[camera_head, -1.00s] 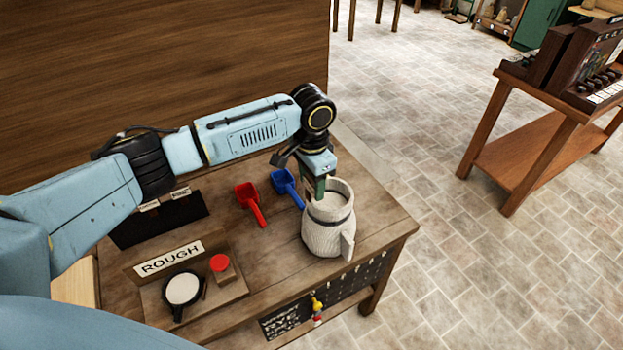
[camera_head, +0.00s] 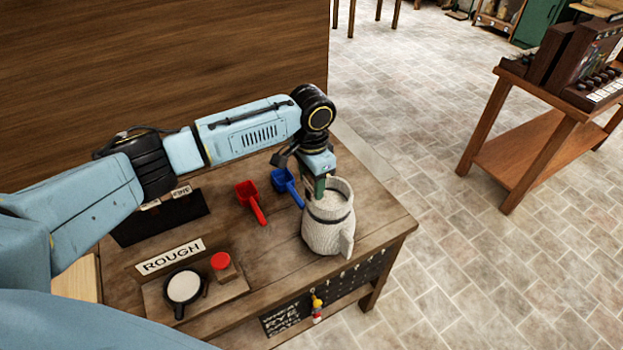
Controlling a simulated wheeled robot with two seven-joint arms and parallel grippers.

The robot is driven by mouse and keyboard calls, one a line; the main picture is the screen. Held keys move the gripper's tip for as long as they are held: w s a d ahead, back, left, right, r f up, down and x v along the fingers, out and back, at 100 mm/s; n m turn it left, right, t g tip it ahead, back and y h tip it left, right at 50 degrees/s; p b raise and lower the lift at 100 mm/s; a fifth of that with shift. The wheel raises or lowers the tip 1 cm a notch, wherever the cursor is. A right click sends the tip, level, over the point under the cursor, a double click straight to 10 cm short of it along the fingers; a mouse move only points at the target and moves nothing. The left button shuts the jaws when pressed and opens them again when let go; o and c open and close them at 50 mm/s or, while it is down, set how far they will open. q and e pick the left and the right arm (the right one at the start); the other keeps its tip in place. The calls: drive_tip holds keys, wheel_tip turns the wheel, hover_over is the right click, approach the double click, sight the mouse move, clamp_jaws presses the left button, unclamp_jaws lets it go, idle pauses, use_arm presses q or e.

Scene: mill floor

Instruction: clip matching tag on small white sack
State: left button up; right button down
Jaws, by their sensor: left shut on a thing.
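The small white sack (camera_head: 325,232) stands upright at the right end of the wooden table, its mouth open, with a dark band around its upper part. My left gripper (camera_head: 319,190) points down at the sack's left rim, touching or very close to it. It is shut on a small dark green piece, which looks like a tag; its face and any marking are too small to read. Whether the piece is on the rim I cannot tell. Small red and yellow items (camera_head: 317,307) hang at the table's front edge. My right gripper is not in view.
On the table (camera_head: 290,262) lie a red scoop (camera_head: 250,201) and a blue scoop (camera_head: 286,187). A "ROUGH" sign (camera_head: 171,257), a pan (camera_head: 184,287) and a red-topped block (camera_head: 221,265) stand front left.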

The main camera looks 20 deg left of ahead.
sight(311, 192)
use_arm(q)
drive_tip(key=shift+f, duration=0.1)
drive_tip(key=shift+f+b, duration=0.3)
drive_tip(key=shift+f, duration=1.5)
drive_tip(key=o, duration=1)
drive_tip(key=shift+o, duration=0.2)
wheel_tip(311, 192, up, 13)
drive_tip(key=shift+r+b, duration=0.2)
drive_tip(key=shift+b, duration=0.15)
